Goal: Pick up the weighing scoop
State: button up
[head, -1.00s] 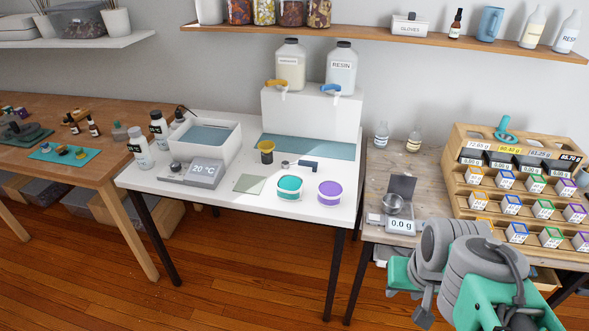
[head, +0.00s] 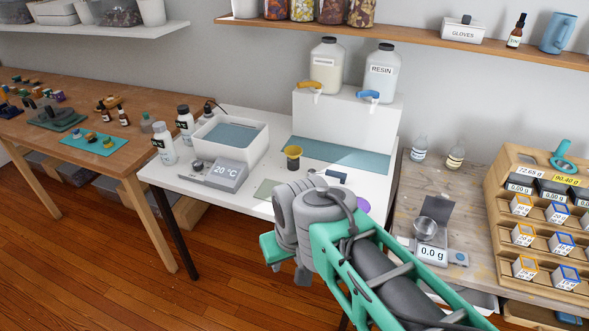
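A teal, long-handled item (head: 562,156) that looks like the weighing scoop rests on top of the wooden rack (head: 510,172) at the right. Its exact shape is hard to tell at this size. A round metal bowl (head: 425,229) sits on the small scale (head: 432,253), which reads 0.0 g. My teal and grey arm reaches up from the lower right across the front of the white table, well left of the rack. I cannot make out gripper fingers at its end.
The white table (head: 178,184) holds a tub (head: 248,150), a 20 °C device (head: 226,174) and a yellow-rimmed black cup (head: 293,158). My arm hides most of a purple tub (head: 363,204). Two small bottles stand behind the scale. Labelled boxes fill the rack.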

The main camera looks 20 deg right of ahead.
aim_at(342, 177)
jog(key=u, duration=0.15)
jog(key=i, duration=1.05)
jog(key=z, duration=0.25)
